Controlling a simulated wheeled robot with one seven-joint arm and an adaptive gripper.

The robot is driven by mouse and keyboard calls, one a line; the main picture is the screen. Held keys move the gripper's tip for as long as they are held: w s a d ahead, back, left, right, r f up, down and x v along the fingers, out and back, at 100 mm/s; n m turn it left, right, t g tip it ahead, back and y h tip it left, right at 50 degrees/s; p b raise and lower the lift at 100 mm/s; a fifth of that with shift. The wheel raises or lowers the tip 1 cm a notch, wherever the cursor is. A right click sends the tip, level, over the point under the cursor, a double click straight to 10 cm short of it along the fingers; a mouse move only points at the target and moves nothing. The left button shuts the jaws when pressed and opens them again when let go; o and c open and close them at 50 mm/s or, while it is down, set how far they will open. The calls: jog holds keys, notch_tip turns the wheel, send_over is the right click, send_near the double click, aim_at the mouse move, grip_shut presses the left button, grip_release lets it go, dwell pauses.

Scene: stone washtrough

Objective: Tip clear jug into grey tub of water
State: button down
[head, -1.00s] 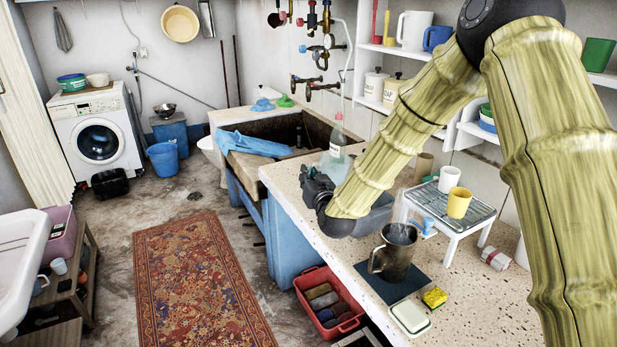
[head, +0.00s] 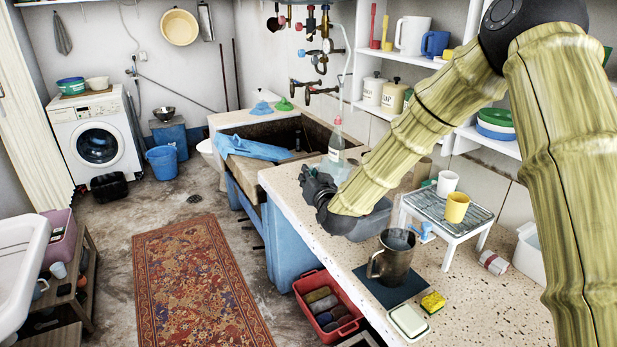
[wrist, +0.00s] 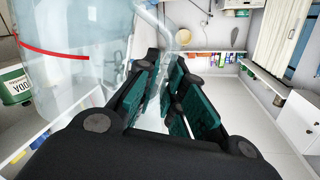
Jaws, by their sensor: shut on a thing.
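The clear jug (wrist: 60,65), see-through with a red band, fills the left of the wrist view. My gripper (wrist: 160,95), black with dark green pads, is shut on the jug, and a clear strip of it shows between the fingers. In the head view my gripper (head: 318,187) is over the counter's left part, left of the grey tub. The grey tub (head: 374,222) stands on the counter, partly behind my arm. I cannot see its water.
A dark mug (head: 395,258) stands on a blue mat in front of the tub. A small white rack (head: 446,212) with two cups is to its right. A red-capped bottle (head: 336,142) stands behind my gripper. The stone trough (head: 290,135) with blue cloth lies beyond.

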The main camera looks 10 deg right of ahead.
aim_at(321, 165)
jog(key=shift+r, duration=0.15)
jog(key=shift+w+d+r+m+p, duration=0.15)
jog(key=shift+d+r+m+p, duration=0.35)
jog(key=shift+m, duration=0.5)
jog(key=shift+a+r, duration=0.1)
jog(key=shift+a, duration=0.05)
jog(key=shift+w+d+r+m+g+y, duration=0.2)
jog(key=shift+d+m, duration=0.1)
jog(key=shift+m, duration=0.1)
jog(key=shift+w+d+r+m+g+y, duration=0.1)
jog(key=shift+d+r+m+g, duration=0.1)
jog(key=shift+d+m, duration=0.15)
jog(key=shift+m, duration=0.25)
jog(key=shift+w+d+r+m, duration=0.15)
jog(key=shift+d+m, duration=0.2)
jog(key=shift+d, duration=0.05)
jog(key=shift+w+d+r+m, duration=0.1)
jog(key=shift+d+m, duration=0.25)
